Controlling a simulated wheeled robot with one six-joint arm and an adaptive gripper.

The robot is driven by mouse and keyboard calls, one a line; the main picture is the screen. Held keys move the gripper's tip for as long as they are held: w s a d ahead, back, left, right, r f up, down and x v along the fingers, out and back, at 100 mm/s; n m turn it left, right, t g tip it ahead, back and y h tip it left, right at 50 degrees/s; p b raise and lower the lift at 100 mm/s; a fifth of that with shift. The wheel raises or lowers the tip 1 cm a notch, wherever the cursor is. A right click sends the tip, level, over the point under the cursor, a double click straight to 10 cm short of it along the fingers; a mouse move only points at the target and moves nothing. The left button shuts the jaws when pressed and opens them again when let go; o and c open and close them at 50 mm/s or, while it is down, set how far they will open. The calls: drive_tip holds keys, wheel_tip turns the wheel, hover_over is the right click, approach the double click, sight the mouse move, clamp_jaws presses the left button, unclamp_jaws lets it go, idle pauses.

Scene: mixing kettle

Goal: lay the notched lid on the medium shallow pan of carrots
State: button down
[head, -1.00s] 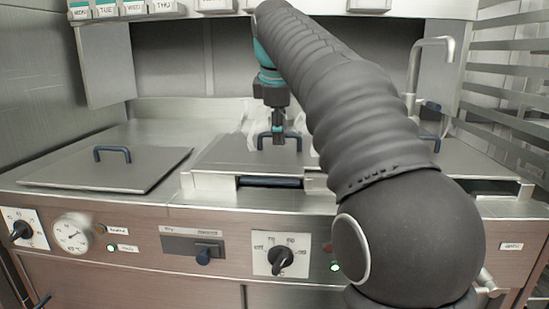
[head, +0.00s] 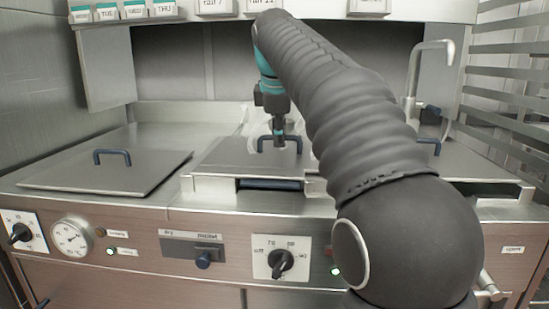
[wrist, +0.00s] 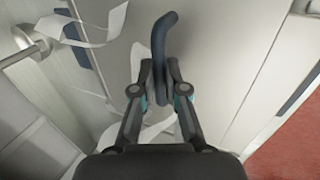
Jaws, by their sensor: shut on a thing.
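A flat steel lid (head: 235,157) with a dark blue loop handle (head: 262,147) lies over the middle station of the counter. In the head view it looks level and close to the steel rim below; I cannot tell whether it touches. My gripper (head: 279,142) points down, shut on this handle. In the wrist view the handle (wrist: 161,38) stands between the fingertips (wrist: 160,75), above the pale lid surface (wrist: 205,60). The lid's notch is not clear, and my arm hides its right side. The carrots and the pan's inside are hidden.
Another steel lid (head: 125,174) with a blue handle lies at the left. A further blue handle (head: 430,144) shows at the right behind my arm. A tap (head: 447,60) stands at the back right. White crumpled strips (wrist: 100,25) lie beside the lid. Knobs line the front panel.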

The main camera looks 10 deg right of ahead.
drive_tip(key=shift+r+p, duration=0.65)
drive_tip(key=shift+r, duration=1.85)
